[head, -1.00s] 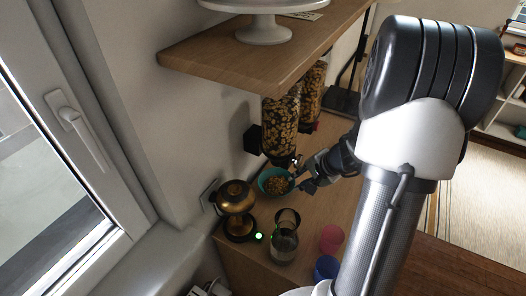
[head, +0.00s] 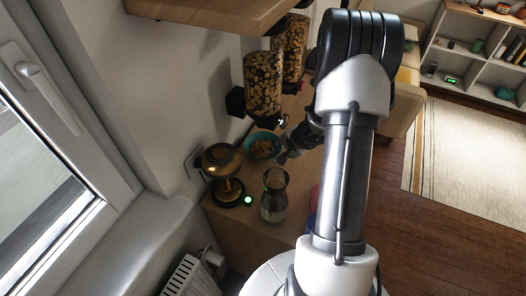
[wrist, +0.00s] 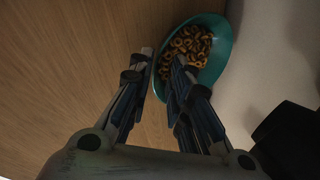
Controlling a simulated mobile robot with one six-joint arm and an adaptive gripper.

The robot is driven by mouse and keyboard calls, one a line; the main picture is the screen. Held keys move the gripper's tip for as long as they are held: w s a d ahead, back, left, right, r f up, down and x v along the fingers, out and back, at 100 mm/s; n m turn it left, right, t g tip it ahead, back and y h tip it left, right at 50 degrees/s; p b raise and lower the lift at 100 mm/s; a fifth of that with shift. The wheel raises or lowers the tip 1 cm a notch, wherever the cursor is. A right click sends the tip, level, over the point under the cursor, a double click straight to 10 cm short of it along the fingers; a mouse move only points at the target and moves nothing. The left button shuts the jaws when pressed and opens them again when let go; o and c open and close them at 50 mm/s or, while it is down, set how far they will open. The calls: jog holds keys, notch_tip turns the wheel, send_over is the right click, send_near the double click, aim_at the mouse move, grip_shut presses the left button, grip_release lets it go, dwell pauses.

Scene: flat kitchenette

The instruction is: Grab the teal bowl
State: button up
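The teal bowl (head: 275,137), holding ring-shaped cereal (wrist: 181,52), stands on the wooden counter below a cereal dispenser. In the wrist view the bowl (wrist: 219,62) is at the upper middle. My gripper (wrist: 163,62) is at the bowl's near left rim, one finger outside the wall and the other inside over the cereal. The fingertips are close together with the wall between them, so the gripper looks shut on the rim. In the head view my gripper (head: 285,155) is at the bowl's right side. Part of the bowl's inside is hidden by a finger.
A gold-brown lamp-like object (head: 221,162) and a glass carafe (head: 274,196) stand in front of the bowl. Two cereal dispensers (head: 263,84) hang close above and behind. A wooden shelf (head: 215,12) juts out overhead. A window (head: 40,190) is at the left.

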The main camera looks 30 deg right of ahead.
aim_at(263, 149)
jog(key=b+x, duration=0.1)
jog(key=x, duration=0.3)
jog(key=shift+f, duration=0.35)
jog(key=shift+c, duration=0.2)
grip_shut()
